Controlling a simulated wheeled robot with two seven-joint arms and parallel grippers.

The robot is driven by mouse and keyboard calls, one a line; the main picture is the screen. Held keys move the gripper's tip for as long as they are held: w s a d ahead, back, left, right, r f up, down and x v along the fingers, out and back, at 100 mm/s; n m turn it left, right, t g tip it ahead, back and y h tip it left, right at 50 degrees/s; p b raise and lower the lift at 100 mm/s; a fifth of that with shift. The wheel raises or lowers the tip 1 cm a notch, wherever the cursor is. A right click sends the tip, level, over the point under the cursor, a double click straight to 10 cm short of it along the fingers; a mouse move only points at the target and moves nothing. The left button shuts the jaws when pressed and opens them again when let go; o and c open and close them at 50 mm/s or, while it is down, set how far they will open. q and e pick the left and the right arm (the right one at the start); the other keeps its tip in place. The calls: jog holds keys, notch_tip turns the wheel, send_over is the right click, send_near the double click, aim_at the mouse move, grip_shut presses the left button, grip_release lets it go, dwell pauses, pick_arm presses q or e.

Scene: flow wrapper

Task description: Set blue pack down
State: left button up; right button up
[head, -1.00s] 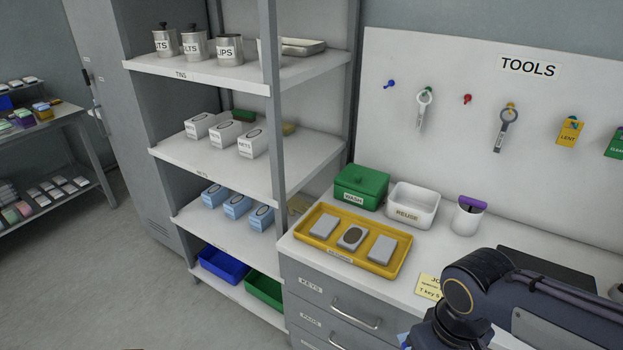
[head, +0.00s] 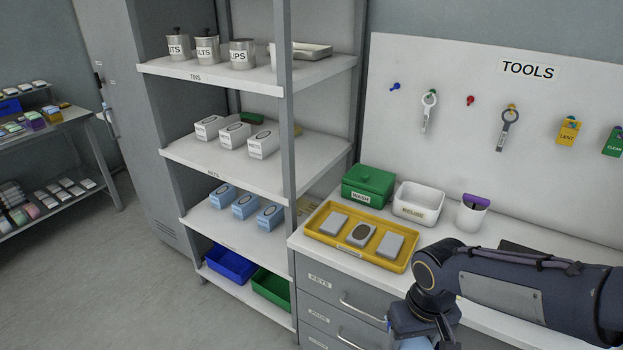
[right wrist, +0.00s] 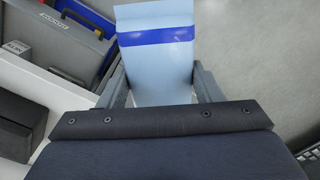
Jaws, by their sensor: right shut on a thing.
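A light blue pack (right wrist: 155,75) with a dark blue band fills the top middle of the right wrist view. My right gripper (right wrist: 160,92) is shut on it, one finger at each side. In the head view my right arm comes in from the right, in front of the drawer unit. A sliver of the light blue pack (head: 394,338) shows below the wrist there; the rest is hidden by the arm or out of frame. My left gripper is in neither view.
Shelves at left hold tins, white boxes and blue boxes (head: 244,206). Open floor (head: 130,270) lies front left.

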jog(key=w+d+f+m, duration=0.1)
jog(key=w+f, duration=0.8)
jog(key=f, duration=0.2)
jog(key=shift+w+d+m, duration=0.15)
jog(key=shift+w+m, duration=0.1)
jog(key=shift+m, duration=0.05)
jog(key=shift+f, duration=0.1)
